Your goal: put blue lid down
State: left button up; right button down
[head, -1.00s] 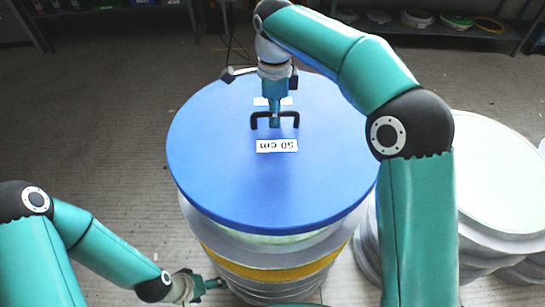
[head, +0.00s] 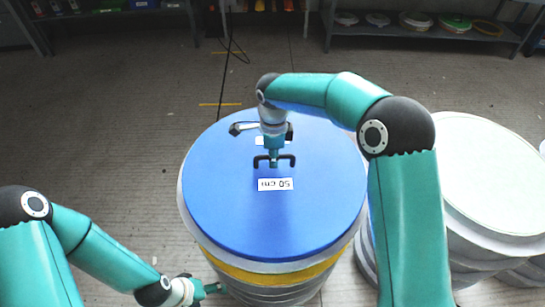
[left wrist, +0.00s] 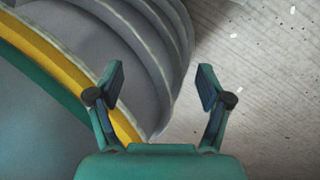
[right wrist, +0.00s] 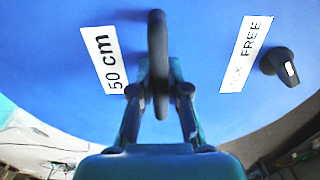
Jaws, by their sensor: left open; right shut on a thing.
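The round blue lid (head: 260,220) lies over the top of a stack of grey moulds (head: 270,292) with a yellow band. It carries a "50 cm" label and a dark handle. My right gripper (head: 274,160) is shut on the lid's black handle (right wrist: 157,60), seen close in the right wrist view. The lid looks about level; a pale rim shows around its left and front edge, and I cannot tell if its full weight rests there. My left gripper (left wrist: 160,85) is open and empty, low beside the stack's front left side.
A second stack with a pale top (head: 490,175) stands close on the right. Shelves (head: 430,30) with several round items line the back. A dark cable (head: 232,45) lies on the floor behind. The grey floor on the left is clear.

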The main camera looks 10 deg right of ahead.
jog(key=c, duration=1.2)
grip_release()
jog(key=shift+f, duration=0.1)
jog(key=shift+o, duration=0.2)
notch_tip(320, 180, up, 12)
